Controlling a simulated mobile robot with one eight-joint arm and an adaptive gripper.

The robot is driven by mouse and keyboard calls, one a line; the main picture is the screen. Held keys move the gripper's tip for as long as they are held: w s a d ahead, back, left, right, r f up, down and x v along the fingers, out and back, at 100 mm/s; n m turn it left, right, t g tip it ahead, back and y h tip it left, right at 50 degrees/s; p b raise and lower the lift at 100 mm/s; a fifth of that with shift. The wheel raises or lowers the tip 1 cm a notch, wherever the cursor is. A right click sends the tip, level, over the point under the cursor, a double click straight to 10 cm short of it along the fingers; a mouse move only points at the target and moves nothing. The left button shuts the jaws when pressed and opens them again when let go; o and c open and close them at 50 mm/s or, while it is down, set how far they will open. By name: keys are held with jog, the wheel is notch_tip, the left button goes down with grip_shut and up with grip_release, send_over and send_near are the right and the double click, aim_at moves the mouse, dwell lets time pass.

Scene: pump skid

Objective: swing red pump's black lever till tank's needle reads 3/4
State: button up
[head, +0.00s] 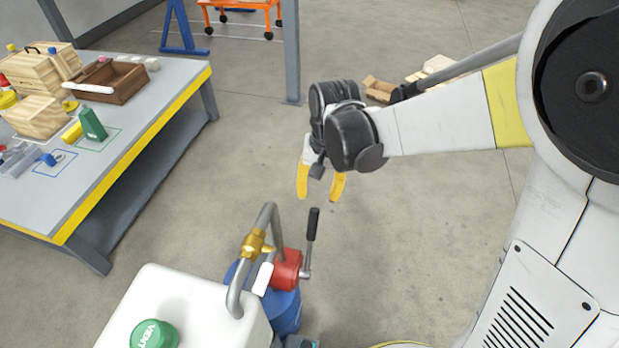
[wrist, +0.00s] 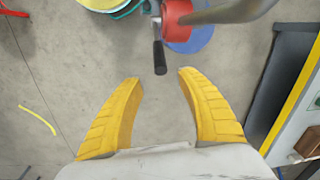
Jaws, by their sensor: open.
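The red pump (head: 287,269) sits on a blue drum (head: 285,308) at the lower middle of the head view. Its black lever (head: 313,224) stands nearly upright on the pump's right side. My gripper (head: 320,196) hangs just above the lever with its yellow fingers apart and empty. In the wrist view the black lever (wrist: 159,57) points toward the gap between my open fingers (wrist: 158,78), and its tip lies just beyond the fingertips. The red pump (wrist: 178,17) is behind it. The white tank (head: 185,310) has a green VENT cap (head: 154,335). Its gauge and needle are not visible.
A bent grey pipe (head: 268,215) with a brass fitting (head: 254,243) rises between tank and pump, close left of the lever. A workbench (head: 170,88) with wooden blocks and a tray stands at the left. The floor right of the lever is clear.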

aim_at(315, 212)
jog(key=f+b, duration=0.1)
jog(key=f, duration=0.2)
jog(key=f+b, duration=0.2)
jog(key=f, duration=0.2)
jog(key=a+f+b, duration=0.1)
jog(key=f, duration=0.2)
jog(key=shift+f, duration=0.35)
grip_shut()
